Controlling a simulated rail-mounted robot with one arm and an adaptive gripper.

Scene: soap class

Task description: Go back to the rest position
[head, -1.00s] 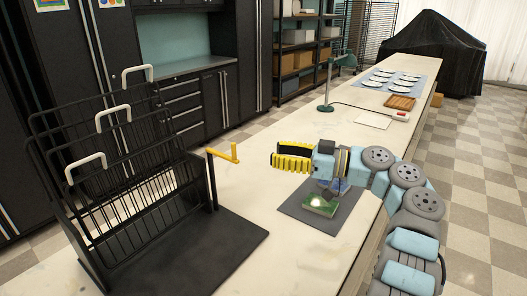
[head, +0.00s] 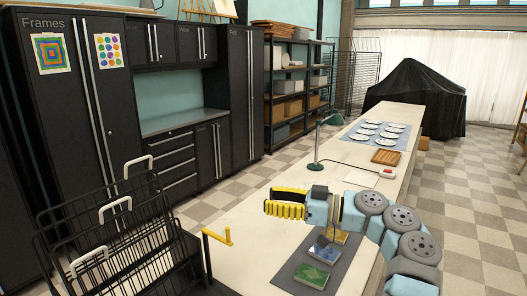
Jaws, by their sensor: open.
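My gripper (head: 287,202) is in the head view above the long pale workbench, pointing left. Its black and yellow fingers are apart and nothing shows between them. My blue and grey arm reaches in from the lower right. Below and to the right of the fingers, a grey mat (head: 293,265) lies on the bench. A green soap-like block (head: 311,276) and a blue one (head: 325,249) lie on it, apart from the gripper. Something yellowish behind the blue block is partly hidden by my arm.
A green lamp (head: 316,150), a wooden slatted board (head: 386,157) and white plates (head: 378,124) stand farther along the bench.

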